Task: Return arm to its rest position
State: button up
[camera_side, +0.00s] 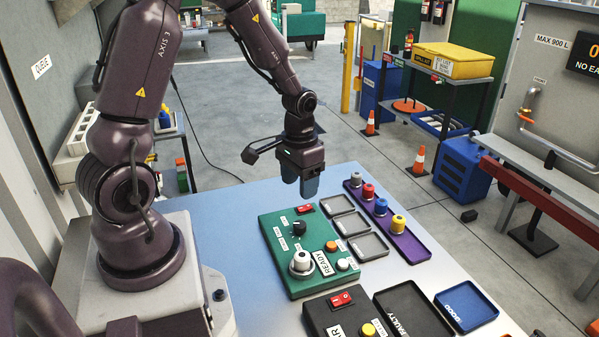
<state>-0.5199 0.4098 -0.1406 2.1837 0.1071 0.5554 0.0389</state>
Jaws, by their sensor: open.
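My gripper (310,186) hangs pointing down above the far edge of the work table (233,210). Its two blue-grey fingertips are close together in this view, seen nearly edge-on, and nothing shows between them. My dark purple arm reaches from its base at the left, up out of the top of the picture and back down to the gripper. The gripper is behind the green control panel (288,277) and left of the purple tray (407,245), apart from both.
The green panel carries a white knob (301,262) and red switch. Several coloured pegs stand in the purple tray, beside grey trays (352,223). A dark panel (335,317), a black tray (410,310) and a blue tray (466,305) lie in front. The table's left part is clear.

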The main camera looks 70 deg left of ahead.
notch_tip(320, 180, up, 2)
jog(key=shift+r, duration=0.1)
dwell(0.4)
jog(key=s+d+r+m+t, duration=0.1)
jog(key=s+d+r+t, duration=0.1)
jog(key=r, duration=0.4)
jog(key=s+d+r+m+t, duration=0.1)
jog(key=s+d+r, duration=0.4)
jog(key=d+r, duration=0.1)
jog(key=s+d+r+m+t, duration=0.1)
jog(key=s+d+r+t, duration=0.1)
jog(key=r, duration=0.4)
jog(key=shift+s+d+r+t, duration=0.3)
jog(key=shift+s+d, duration=0.35)
jog(key=shift+d, duration=0.6)
jog(key=shift+c, duration=0.4)
